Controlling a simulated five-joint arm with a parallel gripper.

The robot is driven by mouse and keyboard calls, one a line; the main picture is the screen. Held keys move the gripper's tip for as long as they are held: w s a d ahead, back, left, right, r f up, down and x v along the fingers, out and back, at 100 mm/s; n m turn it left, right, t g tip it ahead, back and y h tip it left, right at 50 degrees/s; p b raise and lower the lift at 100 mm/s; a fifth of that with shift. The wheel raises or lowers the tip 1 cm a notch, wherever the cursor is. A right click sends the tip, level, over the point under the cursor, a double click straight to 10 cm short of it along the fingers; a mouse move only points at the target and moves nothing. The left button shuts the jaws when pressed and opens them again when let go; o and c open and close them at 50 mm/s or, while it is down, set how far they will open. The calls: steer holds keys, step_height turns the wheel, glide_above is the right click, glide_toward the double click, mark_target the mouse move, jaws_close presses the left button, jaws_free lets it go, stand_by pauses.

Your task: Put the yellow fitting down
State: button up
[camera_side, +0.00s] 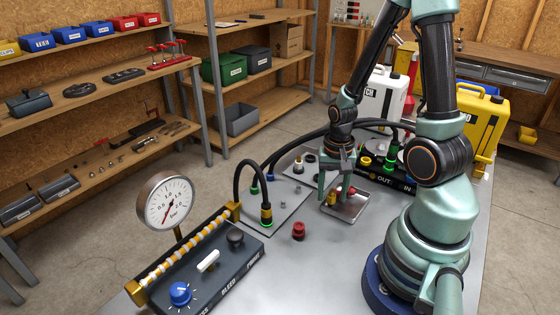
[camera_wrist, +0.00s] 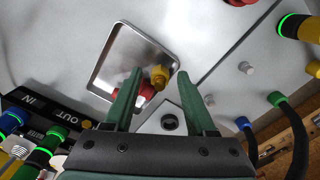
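The yellow fitting (camera_side: 331,197) is at the left part of the shallow metal tray (camera_side: 362,208). In the wrist view the yellow fitting (camera_wrist: 160,77) shows at the tray's (camera_wrist: 125,50) lower right corner, between my fingertips with a gap on both sides. My gripper (camera_side: 335,191) is open above the tray, pointing down, and the same gripper (camera_wrist: 159,74) shows open in the wrist view. A red fitting (camera_wrist: 147,90) lies beside the yellow one, partly hidden by my left finger.
Another red fitting (camera_side: 298,231) stands on the bench in front of the tray. A gauge (camera_side: 165,202) and a dark control box (camera_side: 210,270) are at the left front. A black manifold (camera_side: 378,173) stands behind the tray. Hoses arch at left and back.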

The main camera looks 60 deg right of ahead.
mark_target(332, 190)
step_height(332, 190, up, 12)
steer(key=w+a+r+n+t, duration=0.5)
steer(key=a+r+n, duration=0.5)
steer(key=a+n, duration=0.2)
steer(key=shift+a+r+t, duration=0.25)
steer(key=shift+r+t, duration=0.05)
steer(key=shift+r, duration=0.05)
stand_by(0.4)
